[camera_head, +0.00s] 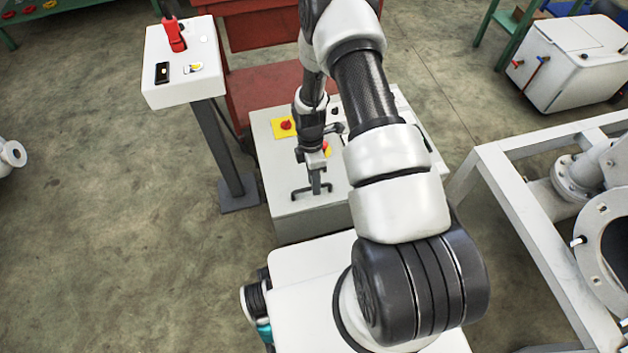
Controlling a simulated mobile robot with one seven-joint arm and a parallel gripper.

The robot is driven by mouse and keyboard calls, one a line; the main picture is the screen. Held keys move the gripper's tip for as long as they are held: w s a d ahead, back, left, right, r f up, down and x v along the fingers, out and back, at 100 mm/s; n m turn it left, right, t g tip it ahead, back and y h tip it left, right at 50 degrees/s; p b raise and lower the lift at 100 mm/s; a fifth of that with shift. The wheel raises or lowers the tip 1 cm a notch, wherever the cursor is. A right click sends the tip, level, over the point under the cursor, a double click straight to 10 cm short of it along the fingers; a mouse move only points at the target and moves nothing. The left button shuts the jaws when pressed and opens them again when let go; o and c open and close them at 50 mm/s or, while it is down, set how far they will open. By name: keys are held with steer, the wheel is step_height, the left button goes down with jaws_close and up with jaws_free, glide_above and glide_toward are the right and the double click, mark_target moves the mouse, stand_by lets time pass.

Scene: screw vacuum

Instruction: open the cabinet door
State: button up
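The cabinet (270,175) is a low, light grey box in the middle of the camera_head view, just beyond my white base. Its door face points up toward the camera and looks closed. A dark bar handle (298,195) is on the near part of this face. My gripper (316,188) points down at the middle of the handle, its fingers overlapping the bar in this view. I cannot tell whether the fingers touch the handle or are closed around it. My arm hides the right part of the cabinet.
A yellow plate with a red knob (286,126) is on the cabinet's upper left. A white pedestal panel (180,62) with a red lever stands to the left. A white pipe frame (530,240) is close on the right.

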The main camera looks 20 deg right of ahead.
jaws_close()
steer(key=shift+r, duration=0.15)
